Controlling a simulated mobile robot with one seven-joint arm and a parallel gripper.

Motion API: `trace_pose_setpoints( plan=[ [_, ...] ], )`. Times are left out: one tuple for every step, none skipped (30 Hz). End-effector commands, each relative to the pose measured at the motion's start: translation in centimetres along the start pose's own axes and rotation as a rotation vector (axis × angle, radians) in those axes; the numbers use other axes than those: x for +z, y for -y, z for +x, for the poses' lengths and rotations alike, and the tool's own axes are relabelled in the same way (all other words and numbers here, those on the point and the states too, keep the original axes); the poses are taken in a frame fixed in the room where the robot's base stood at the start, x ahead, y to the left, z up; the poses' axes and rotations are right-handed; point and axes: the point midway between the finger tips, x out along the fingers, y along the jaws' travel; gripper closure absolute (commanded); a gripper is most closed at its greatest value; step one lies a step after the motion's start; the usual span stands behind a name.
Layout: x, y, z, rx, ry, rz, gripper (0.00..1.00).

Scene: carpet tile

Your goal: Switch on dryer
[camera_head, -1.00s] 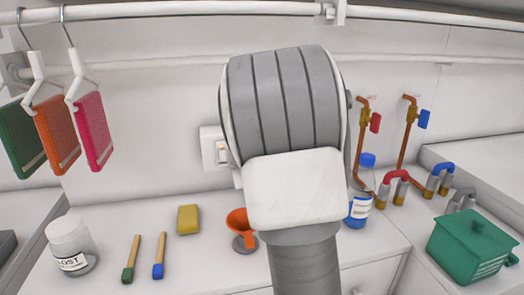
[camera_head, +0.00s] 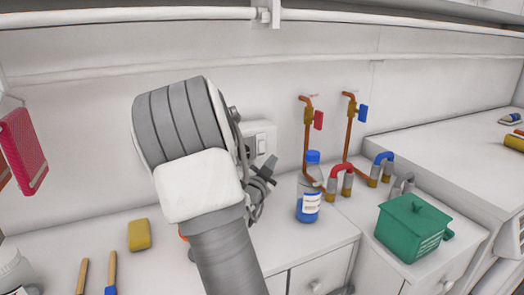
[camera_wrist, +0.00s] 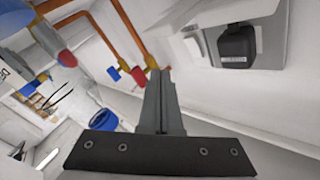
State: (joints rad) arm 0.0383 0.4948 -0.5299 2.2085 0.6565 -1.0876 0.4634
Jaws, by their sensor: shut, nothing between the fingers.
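A white wall switch (camera_head: 262,143) is on the back wall, just right of my arm, with part of its plate hidden. In the wrist view a pale wall plate (camera_wrist: 194,48) stands at upper right, with a black labelled block (camera_wrist: 240,44) on it; I cannot tell whether this block is a plug or part of the switch. My gripper (camera_head: 265,172) is below and in front of the switch in the head view, apart from the blue-capped bottle. Its fingers (camera_wrist: 161,78) are shut and empty. I cannot identify a dryer in either view.
The blue-capped bottle (camera_head: 309,190) stands right of my gripper. Copper pipes with a red tap (camera_head: 319,120) and a blue tap (camera_head: 362,113) are behind it. A green lidded box (camera_head: 412,228) is at right. A yellow sponge (camera_head: 139,235) lies at left.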

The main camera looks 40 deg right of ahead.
Motion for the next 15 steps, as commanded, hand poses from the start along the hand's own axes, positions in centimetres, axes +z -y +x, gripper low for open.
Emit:
trace_pose_setpoints(
  plan=[
    [0.3,0.5,0.6,-0.001,0.000,-0.002,1.00],
    [0.5,0.7,0.9,-0.001,0.000,-0.002,1.00],
    [0.8,0.9,1.2,0.000,0.000,-0.001,1.00],
    [1.1,1.0,1.4,0.000,-0.001,0.000,1.00],
    [1.4,1.1,1.7,-0.001,-0.001,0.001,1.00],
    [1.6,1.4,2.0,-0.001,-0.001,0.002,1.00],
    [1.8,1.5,2.2,-0.001,-0.001,0.002,1.00],
    [1.9,1.7,2.4,-0.001,-0.001,0.001,1.00],
    [2.0,1.8,2.5,-0.001,0.000,0.000,1.00],
    [2.1,1.9,2.7,0.000,0.000,0.000,1.00],
    [2.2,2.0,2.8,0.000,0.000,0.001,1.00],
    [2.3,2.1,2.9,0.000,0.000,0.001,1.00],
    [2.3,2.1,3.0,0.000,0.000,0.001,1.00],
    [2.3,2.2,3.0,0.000,0.000,0.001,1.00],
    [2.3,2.2,3.1,0.000,0.000,0.001,1.00]
  ],
)
